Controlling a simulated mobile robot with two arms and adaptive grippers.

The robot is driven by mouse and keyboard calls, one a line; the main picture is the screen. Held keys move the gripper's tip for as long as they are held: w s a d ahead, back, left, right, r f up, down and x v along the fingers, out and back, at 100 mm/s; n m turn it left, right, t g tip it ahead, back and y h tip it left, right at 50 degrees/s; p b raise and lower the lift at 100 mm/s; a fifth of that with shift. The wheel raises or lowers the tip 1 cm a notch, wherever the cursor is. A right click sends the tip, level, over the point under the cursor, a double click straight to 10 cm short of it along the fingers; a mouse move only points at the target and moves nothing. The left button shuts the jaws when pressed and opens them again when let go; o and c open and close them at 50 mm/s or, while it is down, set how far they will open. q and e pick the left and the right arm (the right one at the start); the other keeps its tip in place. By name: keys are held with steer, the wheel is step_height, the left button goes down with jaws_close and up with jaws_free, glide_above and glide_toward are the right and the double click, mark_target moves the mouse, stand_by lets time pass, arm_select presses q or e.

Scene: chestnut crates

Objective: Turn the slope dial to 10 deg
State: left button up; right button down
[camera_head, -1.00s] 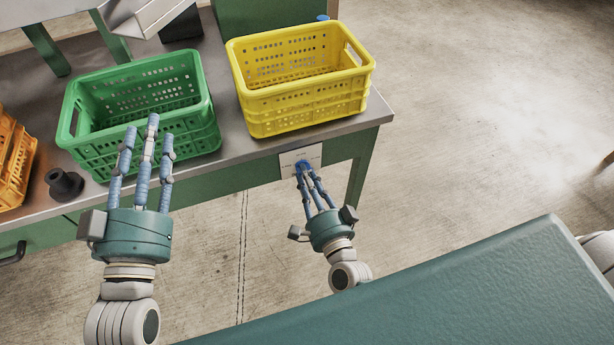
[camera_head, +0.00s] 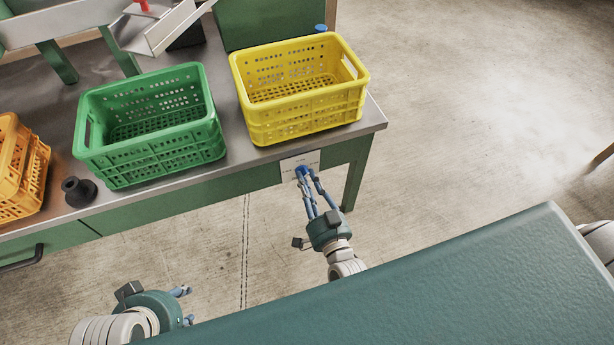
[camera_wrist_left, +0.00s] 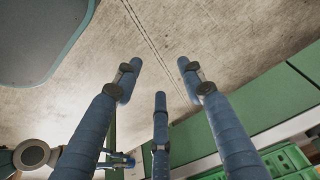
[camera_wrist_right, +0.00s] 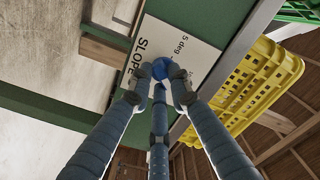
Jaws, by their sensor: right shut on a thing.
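The slope dial (camera_wrist_right: 163,68) is a blue knob on a white panel (camera_wrist_right: 196,50) marked "SLOPE" and "5 deg". In the head view the dial (camera_head: 302,171) sits on the bench's front edge, below the yellow crate. My right gripper (camera_head: 304,178) is shut on the dial, its blue fingers around the knob; in the right wrist view its fingertips (camera_wrist_right: 160,82) meet around it. The knob's pointer and the other markings are hidden. My left gripper (camera_head: 184,304) is low at the bottom left, away from the bench; its fingers (camera_wrist_left: 158,80) are spread and empty in the left wrist view.
A yellow crate (camera_head: 305,122) and a green crate (camera_head: 165,165) stand on the metal bench (camera_head: 240,150). An orange crate (camera_head: 22,170) and a dark round part (camera_head: 79,191) are at the left. A green surface (camera_head: 430,275) fills the lower right. Open concrete floor lies to the right.

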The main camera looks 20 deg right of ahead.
arm_select(q)
steer(key=shift+w+f+g+p, duration=0.15)
steer(key=shift+f+g+p, duration=0.15)
steer(key=shift+f+p, duration=1.05)
arm_select(e)
steer(key=shift+d+n, duration=0.1)
steer(key=shift+n, duration=3.6)
arm_select(q)
steer(key=shift+r, duration=0.1)
arm_select(e)
steer(key=c, duration=1.6)
jaws_free()
steer(key=shift+r, duration=0.1)
steer(key=s, duration=1.2)
steer(key=shift+d, duration=0.2)
